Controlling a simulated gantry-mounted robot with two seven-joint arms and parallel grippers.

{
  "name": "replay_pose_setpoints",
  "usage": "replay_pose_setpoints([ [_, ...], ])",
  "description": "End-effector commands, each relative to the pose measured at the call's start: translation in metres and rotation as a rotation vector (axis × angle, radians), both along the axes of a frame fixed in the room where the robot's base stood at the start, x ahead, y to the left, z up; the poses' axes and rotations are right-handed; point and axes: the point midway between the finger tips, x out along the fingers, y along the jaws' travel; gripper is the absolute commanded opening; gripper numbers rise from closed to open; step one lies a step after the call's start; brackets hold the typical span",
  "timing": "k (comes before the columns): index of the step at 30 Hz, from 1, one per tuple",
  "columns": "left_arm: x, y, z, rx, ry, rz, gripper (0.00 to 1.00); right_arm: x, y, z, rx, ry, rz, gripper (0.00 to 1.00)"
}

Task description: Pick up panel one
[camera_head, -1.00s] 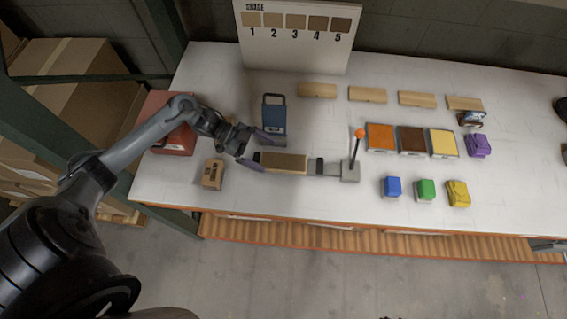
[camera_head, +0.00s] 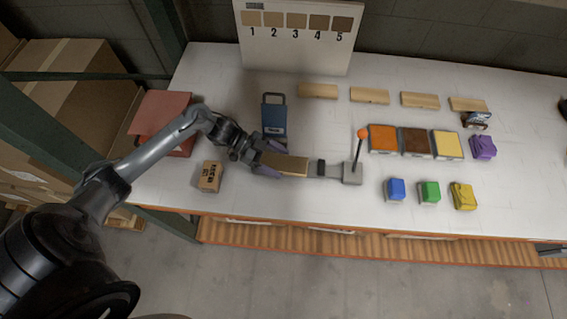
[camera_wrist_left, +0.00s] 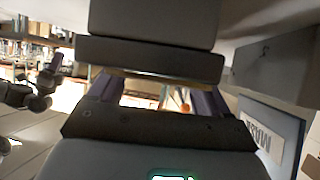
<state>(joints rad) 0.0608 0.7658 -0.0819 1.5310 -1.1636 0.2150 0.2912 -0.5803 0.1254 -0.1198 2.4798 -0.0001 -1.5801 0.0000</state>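A flat brown wooden panel (camera_head: 291,162) lies in a grey clamp fixture (camera_head: 352,174) with an orange-knobbed lever. No number shows on it. My left gripper (camera_head: 275,160) is at the panel's left end, its purple fingers on either side of it. The left wrist view shows the two fingers (camera_wrist_left: 158,98) spread apart, with a thin tan edge between them. The fingers look open around the panel; contact is not clear. Several plain wooden panels (camera_head: 318,91) lie in a row at the back of the table. My right gripper does not show clearly.
Colour trays (camera_head: 415,142) and small coloured blocks (camera_head: 396,189) lie right of the fixture. A shade board (camera_head: 297,50) stands behind.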

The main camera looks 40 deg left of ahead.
Motion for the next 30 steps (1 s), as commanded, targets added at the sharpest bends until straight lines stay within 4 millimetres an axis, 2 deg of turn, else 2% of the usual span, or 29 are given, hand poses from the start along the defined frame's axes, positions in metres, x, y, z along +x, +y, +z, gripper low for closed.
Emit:
replay_pose_setpoints([
  [1,0.0,0.0,0.0,0.001,0.0,0.0,0.63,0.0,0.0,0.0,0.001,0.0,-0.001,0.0],
  [5,0.0,0.0,0.0,0.001,0.0,0.0,0.43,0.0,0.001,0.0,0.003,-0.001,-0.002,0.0],
  [6,0.0,0.0,-0.001,0.001,0.0,0.0,0.41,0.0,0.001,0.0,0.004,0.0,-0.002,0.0],
  [14,0.0,0.001,0.0,0.001,0.0,0.0,0.41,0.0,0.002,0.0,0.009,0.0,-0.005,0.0],
  [20,0.0,0.001,0.008,0.002,-0.002,0.0,0.41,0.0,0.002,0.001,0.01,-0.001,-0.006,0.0],
  [23,0.0,0.001,0.019,0.003,-0.002,-0.001,0.41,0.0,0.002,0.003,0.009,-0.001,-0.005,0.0],
  [27,0.0,0.001,0.042,0.003,-0.004,-0.002,0.41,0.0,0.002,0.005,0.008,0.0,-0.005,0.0],
  [30,-0.004,-0.021,0.054,-0.001,-0.003,-0.006,0.41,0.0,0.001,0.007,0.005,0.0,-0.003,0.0],
])
